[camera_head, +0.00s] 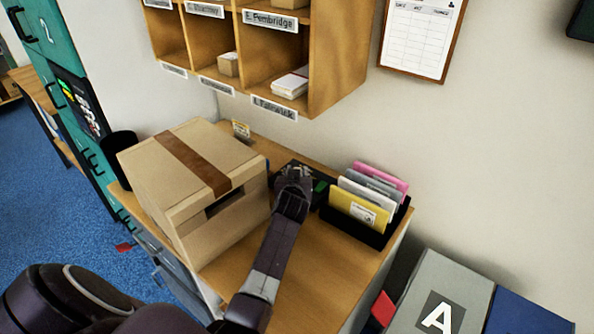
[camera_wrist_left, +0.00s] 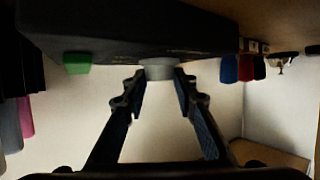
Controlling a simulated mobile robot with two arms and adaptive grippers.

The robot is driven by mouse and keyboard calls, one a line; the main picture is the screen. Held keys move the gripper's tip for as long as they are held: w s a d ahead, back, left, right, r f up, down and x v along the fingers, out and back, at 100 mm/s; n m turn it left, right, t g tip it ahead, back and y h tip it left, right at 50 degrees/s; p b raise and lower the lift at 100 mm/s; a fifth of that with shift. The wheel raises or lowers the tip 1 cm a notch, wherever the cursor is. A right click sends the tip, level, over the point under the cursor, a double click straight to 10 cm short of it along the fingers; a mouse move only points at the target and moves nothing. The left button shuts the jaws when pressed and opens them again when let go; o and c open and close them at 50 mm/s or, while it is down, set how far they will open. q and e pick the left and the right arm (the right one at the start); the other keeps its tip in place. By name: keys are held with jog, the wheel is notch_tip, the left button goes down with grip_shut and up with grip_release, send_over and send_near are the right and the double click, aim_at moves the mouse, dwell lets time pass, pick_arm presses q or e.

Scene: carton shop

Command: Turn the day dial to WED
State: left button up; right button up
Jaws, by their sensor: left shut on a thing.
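A dark box-shaped device (camera_head: 320,186) stands on the wooden desk, partly hidden behind my left gripper. In the left wrist view the device (camera_wrist_left: 130,35) spans the top, with a green button (camera_wrist_left: 77,63) and a grey round dial (camera_wrist_left: 159,69) on it. My left gripper (camera_head: 294,172) is at the device in the head view. In the wrist view its two fingertips (camera_wrist_left: 157,80) are on either side of the dial, closed on it. The dial's pointer and day marks cannot be read. My right gripper is out of view.
A taped carton (camera_head: 205,165) stands left of my left arm on the desk (camera_head: 318,262). A black rack (camera_head: 372,236) of coloured envelopes (camera_head: 358,207) is close on the right. Wooden pigeonholes (camera_head: 340,60) hang above. The desk front is clear.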

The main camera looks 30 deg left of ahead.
pick_arm(q)
jog(key=o, duration=1.2)
jog(key=shift+w+f, duration=0.1)
jog(key=shift+f, duration=0.1)
jog(key=shift+c, duration=0.2)
jog(key=shift+r, duration=0.1)
jog(key=shift+v, duration=3.7)
